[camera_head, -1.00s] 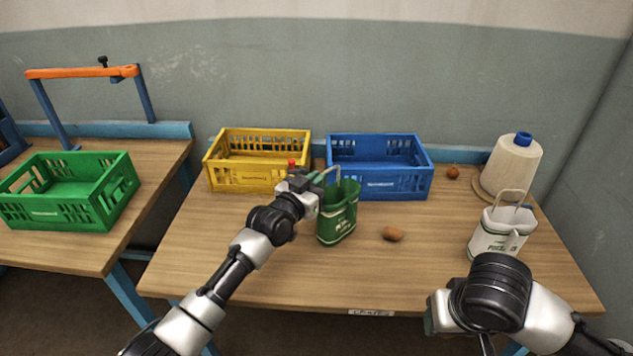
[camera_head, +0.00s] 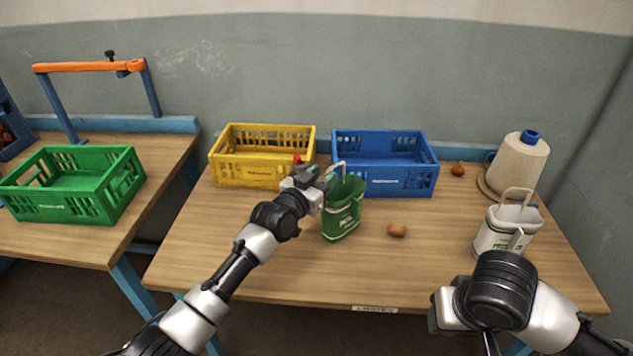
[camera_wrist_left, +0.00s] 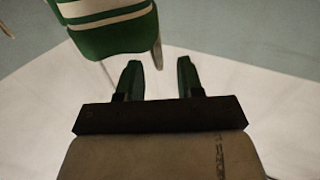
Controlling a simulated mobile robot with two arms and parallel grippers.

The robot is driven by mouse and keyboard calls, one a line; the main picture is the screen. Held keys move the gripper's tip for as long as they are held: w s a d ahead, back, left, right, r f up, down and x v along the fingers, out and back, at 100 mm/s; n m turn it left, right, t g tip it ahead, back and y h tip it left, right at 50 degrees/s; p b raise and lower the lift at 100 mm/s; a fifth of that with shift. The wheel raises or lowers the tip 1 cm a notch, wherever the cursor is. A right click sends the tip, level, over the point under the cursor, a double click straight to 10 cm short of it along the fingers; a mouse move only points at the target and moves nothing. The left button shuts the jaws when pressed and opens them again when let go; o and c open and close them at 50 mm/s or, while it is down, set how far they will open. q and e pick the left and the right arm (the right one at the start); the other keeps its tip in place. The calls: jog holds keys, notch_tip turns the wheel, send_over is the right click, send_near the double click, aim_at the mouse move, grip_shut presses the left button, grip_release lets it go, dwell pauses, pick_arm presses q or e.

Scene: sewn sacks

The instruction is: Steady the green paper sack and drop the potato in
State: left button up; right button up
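The green paper sack (camera_head: 343,216) stands open-topped on the table, with a pale handle loop above its rim. My left gripper (camera_head: 325,181) is at the sack's upper left side, by the handle. In the left wrist view its two fingers (camera_wrist_left: 158,80) are apart. The green sack with white bands (camera_wrist_left: 105,28) shows just beyond them, with a thin strap hanging near the gap. The brown potato (camera_head: 397,230) lies on the table right of the sack. My right gripper (camera_head: 437,315) is low at the table's front right; its fingers are hidden.
A yellow crate (camera_head: 246,172) and a blue crate (camera_head: 400,181) stand behind the sack. A white sack (camera_head: 494,241), a thread cone (camera_head: 521,165) and a small brown round item (camera_head: 458,169) are at right. A green crate (camera_head: 66,209) is on the left table.

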pick_arm(q)
jog(key=s+a+f+n+g+y, duration=0.1)
jog(key=s+a+f+g+y, duration=0.35)
jog(key=s, duration=1.05)
jog(key=s+a+f+n+g+y, duration=0.15)
jog(key=s+a+f+g, duration=0.45)
jog(key=s, duration=0.8)
jog(key=s+a+f+n+g+y, duration=0.2)
jog(key=s+a+f+y, duration=0.3)
jog(key=s, duration=1)
notch_tip(320, 180, down, 24)
jog(key=r+h, duration=0.1)
jog(key=h, duration=0.1)
jog(key=s+a+f+g, duration=0.1)
jog(key=s+f, duration=0.7)
jog(key=f, duration=0.1)
jog(key=s+a+f+g, duration=0.1)
jog(key=s+a+f, duration=0.1)
jog(key=s+f, duration=0.6)
jog(key=shift+s+a+f+m, duration=0.2)
jog(key=shift+a+f+m, duration=0.1)
jog(key=shift+f+m, duration=0.25)
jog(key=shift+f, duration=0.1)
